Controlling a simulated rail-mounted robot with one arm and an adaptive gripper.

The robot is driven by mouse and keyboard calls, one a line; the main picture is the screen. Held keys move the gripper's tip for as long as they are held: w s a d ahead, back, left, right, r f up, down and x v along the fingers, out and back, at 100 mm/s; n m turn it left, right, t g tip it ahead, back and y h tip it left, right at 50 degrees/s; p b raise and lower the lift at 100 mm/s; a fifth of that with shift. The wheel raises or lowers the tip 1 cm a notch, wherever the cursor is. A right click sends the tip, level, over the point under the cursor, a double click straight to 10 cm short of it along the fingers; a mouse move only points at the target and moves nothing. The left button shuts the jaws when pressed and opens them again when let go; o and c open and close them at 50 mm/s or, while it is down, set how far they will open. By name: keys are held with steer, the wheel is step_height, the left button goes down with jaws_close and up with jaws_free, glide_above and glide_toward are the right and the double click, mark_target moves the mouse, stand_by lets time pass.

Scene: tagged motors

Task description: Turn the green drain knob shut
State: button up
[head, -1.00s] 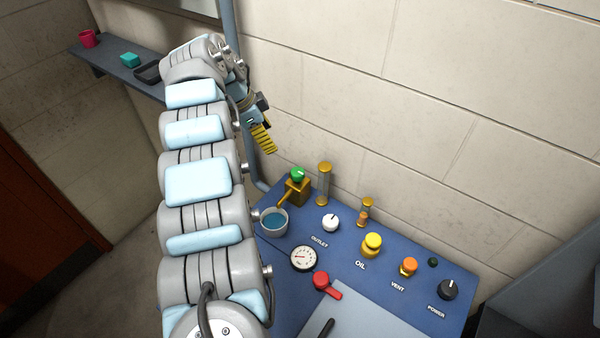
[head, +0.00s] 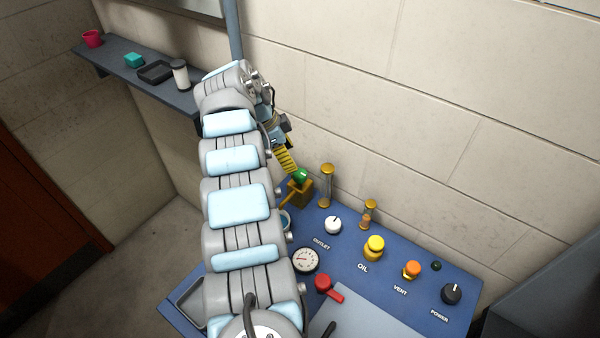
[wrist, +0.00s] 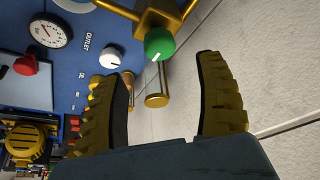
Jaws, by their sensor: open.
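The green drain knob (head: 301,176) sits on top of a brass valve block (head: 298,192) at the back left of the blue panel. In the wrist view the round green knob (wrist: 160,43) shows a white pointer line and lies just beyond the fingertips, roughly between them. My gripper (head: 289,166) is right beside the knob in the head view, with its yellow ribbed fingers reaching down toward it. In the wrist view my gripper (wrist: 165,66) is open and empty, the two fingers spread apart. I cannot tell whether a finger touches the knob.
A brass-capped sight tube (head: 326,186) stands close to the right of the valve. The white outlet knob (head: 333,225), gauge (head: 305,260), red lever (head: 326,284), and yellow oil knob (head: 373,248) are nearby. The wall (head: 400,110) is behind. A cup (head: 286,220) is partly hidden by my arm.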

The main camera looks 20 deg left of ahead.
mark_target(299, 172)
steer(key=x, duration=0.8)
steer(key=shift+b, duration=0.3)
steer(key=c, duration=1.2)
